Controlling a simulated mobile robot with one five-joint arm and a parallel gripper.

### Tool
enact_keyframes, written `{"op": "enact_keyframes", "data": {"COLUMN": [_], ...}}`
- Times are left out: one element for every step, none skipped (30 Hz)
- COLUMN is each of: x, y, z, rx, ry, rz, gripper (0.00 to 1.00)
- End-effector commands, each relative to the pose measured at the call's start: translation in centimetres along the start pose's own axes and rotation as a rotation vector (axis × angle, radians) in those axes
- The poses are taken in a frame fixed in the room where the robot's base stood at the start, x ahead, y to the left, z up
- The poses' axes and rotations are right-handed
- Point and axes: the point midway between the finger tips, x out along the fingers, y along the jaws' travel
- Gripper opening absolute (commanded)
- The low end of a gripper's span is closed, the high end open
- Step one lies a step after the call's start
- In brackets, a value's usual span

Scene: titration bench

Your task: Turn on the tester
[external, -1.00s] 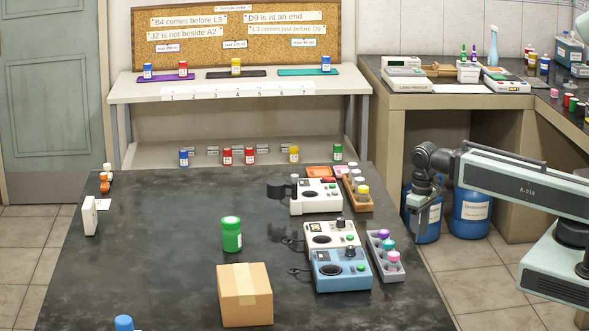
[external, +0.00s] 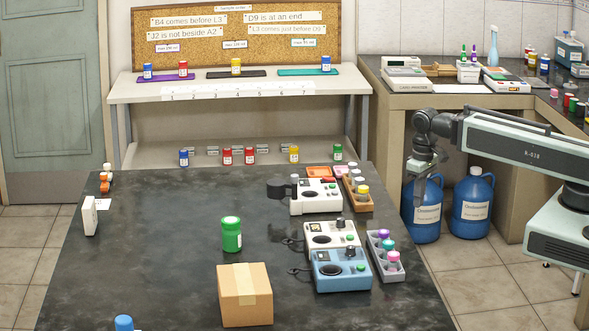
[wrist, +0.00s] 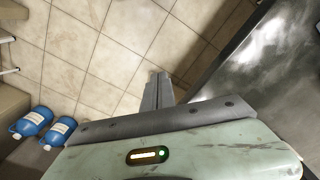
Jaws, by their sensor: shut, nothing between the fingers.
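Three bench devices with dials and buttons stand on the right part of the dark table: a white one with a dark round cup holder (external: 318,196), a white one (external: 332,236) in the middle, and a blue one (external: 342,270) in front. I cannot tell which of them is the tester, or whether any is on. My gripper (external: 417,203) hangs off the table's right side, over the floor, apart from all three devices. It is shut and empty, and it also shows in the wrist view (wrist: 157,88) pointing at floor tiles.
A grey rack of capped vials (external: 385,258) and a wooden vial rack (external: 357,190) stand right of the devices. A green jar (external: 231,234) and cardboard box (external: 245,295) stand left of them. Blue drums (external: 472,205) stand on the floor behind my gripper.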

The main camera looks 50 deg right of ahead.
Motion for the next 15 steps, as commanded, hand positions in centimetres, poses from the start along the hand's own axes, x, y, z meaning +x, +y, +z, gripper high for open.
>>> {"op": "enact_keyframes", "data": {"x": [-4.1,-5.2,-6.6,-7.7,-8.7,-10.0,-11.0,-12.0,-13.2,-14.1,-15.0,-16.2,-17.1,-17.8,-17.8], "y": [0.0,0.0,0.0,0.0,0.0,-0.1,-0.1,-0.2,-0.4,-0.5,-0.7,-1.0,-1.4,-2.0,-2.6], "z": [-0.3,-0.5,-0.7,-0.9,-1.1,-1.5,-1.8,-2.1,-2.8,-3.4,-4.1,-5.5,-6.9,-8.8,-10.9], "rx": [0.001,0.001,0.003,0.005,0.008,0.014,0.020,0.028,0.044,0.059,0.080,0.120,0.163,0.221,0.298], "ry": [0.005,0.008,0.013,0.016,0.020,0.025,0.028,0.033,0.040,0.047,0.055,0.066,0.078,0.091,0.105], "rz": [0.000,0.000,-0.001,-0.002,-0.003,-0.005,-0.008,-0.011,-0.018,-0.024,-0.031,-0.048,-0.066,-0.091,-0.124], "gripper": [0.00,0.00,0.00,0.00,0.00,0.00,0.00,0.00,0.00,0.00,0.00,0.00,0.00,0.00,0.00]}}
